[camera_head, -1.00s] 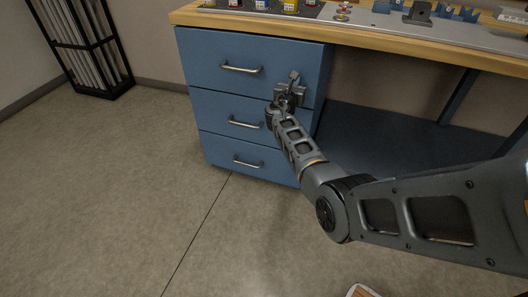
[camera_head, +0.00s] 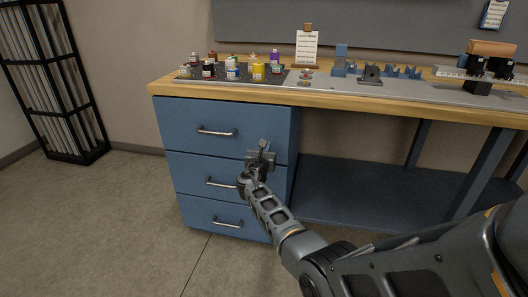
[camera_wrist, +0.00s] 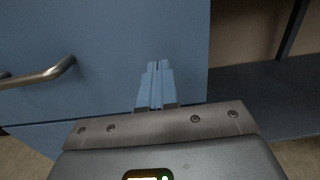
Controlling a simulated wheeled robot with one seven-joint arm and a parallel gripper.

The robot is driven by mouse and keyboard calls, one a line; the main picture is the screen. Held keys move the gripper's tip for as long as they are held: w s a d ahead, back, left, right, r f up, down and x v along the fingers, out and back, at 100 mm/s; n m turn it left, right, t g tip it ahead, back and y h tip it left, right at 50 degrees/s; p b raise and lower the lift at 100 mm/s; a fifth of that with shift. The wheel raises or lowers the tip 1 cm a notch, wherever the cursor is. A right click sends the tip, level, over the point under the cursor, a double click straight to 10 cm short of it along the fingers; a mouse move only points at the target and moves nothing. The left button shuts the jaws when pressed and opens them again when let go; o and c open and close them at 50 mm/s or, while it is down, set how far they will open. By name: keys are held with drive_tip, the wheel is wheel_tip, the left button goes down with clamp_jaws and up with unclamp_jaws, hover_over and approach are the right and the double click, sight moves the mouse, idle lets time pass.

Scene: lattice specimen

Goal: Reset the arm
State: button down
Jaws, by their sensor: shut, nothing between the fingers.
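My gripper (camera_head: 264,150) is in front of the blue drawer unit (camera_head: 283,140), near the right side of its drawer fronts in the head view. In the wrist view the fingers of my gripper (camera_wrist: 158,66) are together with nothing between them, and a blue drawer front (camera_wrist: 110,40) fills the space behind. I cannot tell whether the fingertips touch the drawer front. My arm (camera_head: 275,215) reaches from the lower right of the head view, bent at a joint near the bottom edge.
All three drawers look shut; a metal handle (camera_wrist: 42,76) is left of my gripper. The wooden benchtop (camera_head: 330,96) above holds several small bottles (camera_head: 258,72), a paper stand (camera_head: 306,48) and blue holders (camera_head: 392,71). A black rack (camera_head: 58,80) stands left. Floor (camera_head: 120,230) is clear.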

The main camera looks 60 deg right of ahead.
drive_tip(key=p+v, duration=0.1)
drive_tip(key=v, duration=0.8)
drive_tip(key=shift+a+p, duration=0.2)
drive_tip(key=shift+p, duration=0.1)
drive_tip(key=s+a+f+m+t+y+p, duration=0.1)
drive_tip(key=s+a+f+m+t+y, duration=0.1)
drive_tip(key=s+a+f+y, duration=0.25)
drive_tip(key=s+a+f+m+t+y+p, duration=0.1)
drive_tip(key=s+a+f+p, duration=0.1)
drive_tip(key=s+a+f, duration=0.45)
drive_tip(key=s+a+r+m+t+y+p, duration=0.1)
drive_tip(key=s+a+r+m+y, duration=0.15)
drive_tip(key=s+a, duration=0.45)
drive_tip(key=s+a+r+m+t+y+p, duration=0.1)
drive_tip(key=s+a+m+y, duration=0.3)
drive_tip(key=a, duration=0.5)
drive_tip(key=s+a+r+m+t+y+p, duration=0.1)
drive_tip(key=s+a+r+m, duration=0.2)
drive_tip(key=s+r, duration=0.3)
drive_tip(key=s+a+r+m+t+y+p, duration=0.1)
drive_tip(key=s+a+r+m, duration=0.3)
drive_tip(key=r, duration=0.7)
drive_tip(key=s+a+r+m+t+y+p, duration=0.1)
drive_tip(key=s+a+r+m+y+p, duration=0.1)
drive_tip(key=s+r, duration=0.6)
drive_tip(key=a+r+m+y, duration=0.1)
drive_tip(key=a+m, duration=0.1)
drive_tip(key=m, duration=0.1)
drive_tip(key=shift+t, duration=0.3)
